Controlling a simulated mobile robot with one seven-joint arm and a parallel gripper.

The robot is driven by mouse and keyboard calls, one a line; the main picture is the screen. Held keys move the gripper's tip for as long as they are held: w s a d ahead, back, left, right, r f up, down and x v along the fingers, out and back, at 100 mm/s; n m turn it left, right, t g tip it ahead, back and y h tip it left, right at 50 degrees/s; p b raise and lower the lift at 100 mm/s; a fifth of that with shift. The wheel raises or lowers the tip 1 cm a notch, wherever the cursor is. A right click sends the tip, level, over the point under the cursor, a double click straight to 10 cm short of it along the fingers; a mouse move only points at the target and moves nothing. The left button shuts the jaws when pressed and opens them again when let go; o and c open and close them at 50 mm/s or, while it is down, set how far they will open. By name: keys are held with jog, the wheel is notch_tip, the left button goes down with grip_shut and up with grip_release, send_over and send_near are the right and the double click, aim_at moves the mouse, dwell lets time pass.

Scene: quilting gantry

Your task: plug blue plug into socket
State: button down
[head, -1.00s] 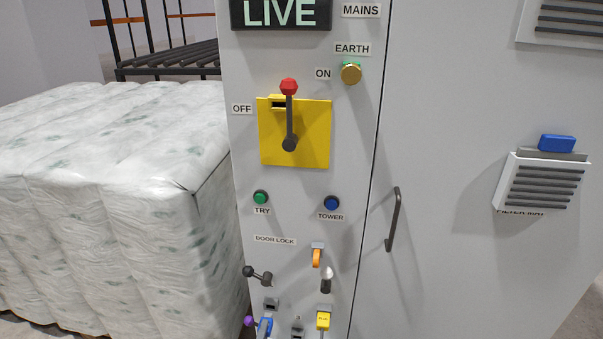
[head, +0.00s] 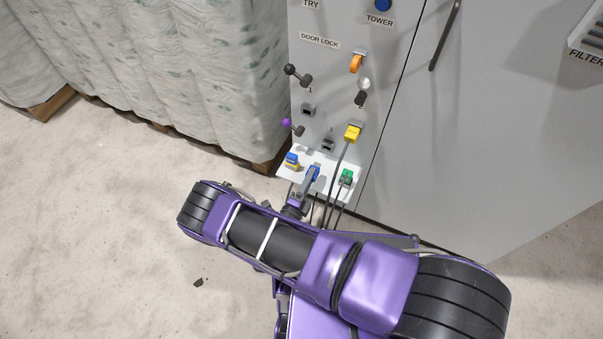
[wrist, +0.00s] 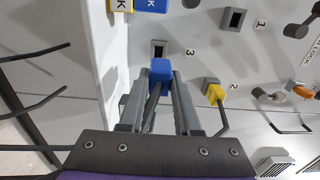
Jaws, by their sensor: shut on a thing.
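The blue plug (head: 314,172) is between the fingers of my gripper (head: 305,188), just above the white shelf. In the wrist view the blue plug (wrist: 161,71) sits at the tips of my shut gripper (wrist: 159,82), with its dark cable running back between the fingers. An empty grey socket (wrist: 158,48) marked 3 lies just beyond the plug's front end; the plug looks short of its opening. In the head view this socket (head: 328,145) shows above the plug.
A yellow plug (head: 352,133) is in the socket marked 2. Another empty socket (head: 308,110) is marked 1. A green plug (head: 346,177) and a blue-and-yellow pair of blocks (head: 292,161) are at the white shelf (head: 289,174). Cables hang below. Wrapped bales (head: 190,80) stand left.

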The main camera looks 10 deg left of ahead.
aim_at(318, 164)
jog(key=shift+s+f, duration=0.1)
jog(key=shift+f, duration=0.05)
dwell(0.3)
jog(key=shift+x, duration=2.95)
jog(key=shift+x, duration=1.5)
jog(key=c, duration=0.5)
grip_release()
jog(key=shift+c, duration=0.2)
jog(key=shift+s, duration=0.1)
jog(key=v, duration=1.7)
jog(key=shift+s+p, duration=0.2)
jog(key=shift+p, duration=0.15)
